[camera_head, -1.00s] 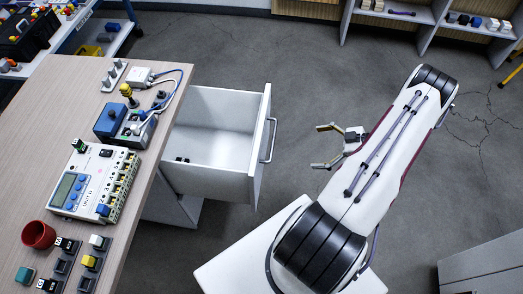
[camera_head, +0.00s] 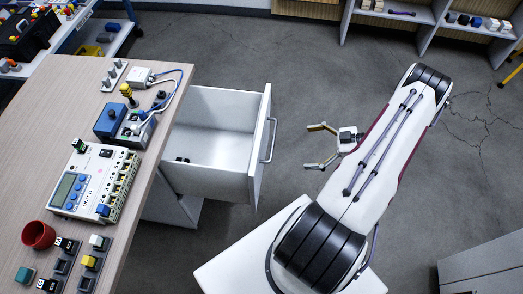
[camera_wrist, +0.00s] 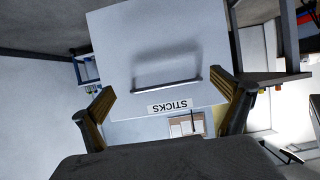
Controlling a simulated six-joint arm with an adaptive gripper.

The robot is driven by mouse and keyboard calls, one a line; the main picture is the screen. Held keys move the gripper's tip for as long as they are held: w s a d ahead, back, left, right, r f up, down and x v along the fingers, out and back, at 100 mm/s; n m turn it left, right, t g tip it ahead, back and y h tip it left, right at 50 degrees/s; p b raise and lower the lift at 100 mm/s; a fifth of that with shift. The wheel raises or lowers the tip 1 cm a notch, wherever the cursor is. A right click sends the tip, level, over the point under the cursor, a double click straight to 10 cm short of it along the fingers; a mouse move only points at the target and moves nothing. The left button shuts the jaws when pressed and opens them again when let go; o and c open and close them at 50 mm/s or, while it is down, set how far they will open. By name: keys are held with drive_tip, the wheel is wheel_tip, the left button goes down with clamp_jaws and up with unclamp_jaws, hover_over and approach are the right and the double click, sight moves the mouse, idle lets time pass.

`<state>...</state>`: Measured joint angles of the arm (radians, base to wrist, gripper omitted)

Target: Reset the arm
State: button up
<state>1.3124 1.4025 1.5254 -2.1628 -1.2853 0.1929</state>
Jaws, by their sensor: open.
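My gripper (camera_head: 314,146) is open and empty in the head view. It is in the air to the right of the open drawer (camera_head: 258,150), apart from its handle (camera_head: 272,140). In the wrist view my gripper (camera_wrist: 165,108) shows its two fingers spread wide.
The wooden table (camera_head: 70,120) on the left bears a control unit (camera_head: 95,180), a red cup (camera_head: 38,235), a blue device (camera_head: 112,120) and several small blocks. A small dark item (camera_head: 182,159) lies in the drawer. Shelves (camera_head: 440,25) stand at the back. The floor right of the drawer is clear.

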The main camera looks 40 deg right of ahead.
drive_tip(key=x, duration=0.8)
drive_tip(key=shift+a, duration=0.1)
idle(1.1)
drive_tip(key=v, duration=1)
drive_tip(key=shift+f, duration=0.1)
idle(0.6)
